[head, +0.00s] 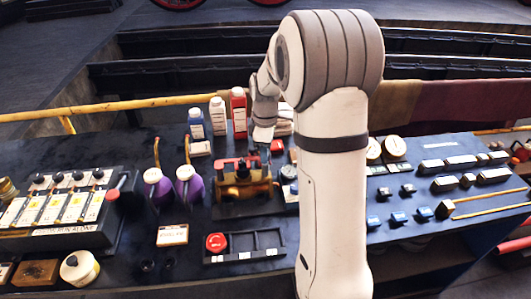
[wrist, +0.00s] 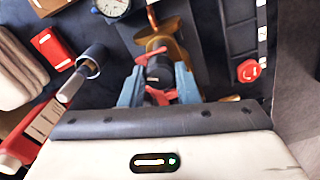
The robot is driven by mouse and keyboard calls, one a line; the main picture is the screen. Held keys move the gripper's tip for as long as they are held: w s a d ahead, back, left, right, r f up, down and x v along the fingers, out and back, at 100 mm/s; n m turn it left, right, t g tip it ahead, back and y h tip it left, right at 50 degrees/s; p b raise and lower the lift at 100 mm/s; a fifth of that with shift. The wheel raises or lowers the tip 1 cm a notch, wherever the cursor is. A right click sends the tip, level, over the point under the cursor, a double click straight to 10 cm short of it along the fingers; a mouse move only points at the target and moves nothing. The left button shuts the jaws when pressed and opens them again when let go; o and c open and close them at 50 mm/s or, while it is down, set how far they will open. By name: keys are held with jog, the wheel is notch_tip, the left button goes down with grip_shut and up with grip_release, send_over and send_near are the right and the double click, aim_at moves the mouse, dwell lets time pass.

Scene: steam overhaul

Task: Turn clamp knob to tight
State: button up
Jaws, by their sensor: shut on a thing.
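The brass valve fixture (head: 243,188) with a red clamp part (head: 236,163) on top stands on the dark bench in the head view. My gripper (head: 263,147) reaches down onto its right end. In the wrist view my gripper (wrist: 158,82) has one blue-grey finger on each side of the dark clamp knob (wrist: 157,69) and is shut on it. Brass (wrist: 170,48) of the fixture shows beyond the knob, and bits of red show beside it. In the head view I cannot make out the knob. The knob's turn angle cannot be read.
Two purple-bodied items (head: 188,187) stand left. White (head: 218,116), blue and red bottles (head: 238,112) stand behind. A gauge (wrist: 112,5) is close to the fixture. My arm hides the bench's middle right.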

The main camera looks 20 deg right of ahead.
jog(key=m+b, duration=0.2)
jog(key=m, duration=0.5)
jog(key=m+b, duration=0.1)
jog(key=m, duration=0.7)
jog(key=shift+b, duration=0.3)
jog(key=m, duration=0.4)
jog(key=shift+b, duration=0.3)
jog(key=m, duration=0.3)
jog(key=shift+r+m, duration=0.1)
jog(key=shift+m, duration=0.3)
jog(key=m, duration=0.4)
jog(key=shift+b, duration=0.4)
jog(key=shift+m, duration=1.8)
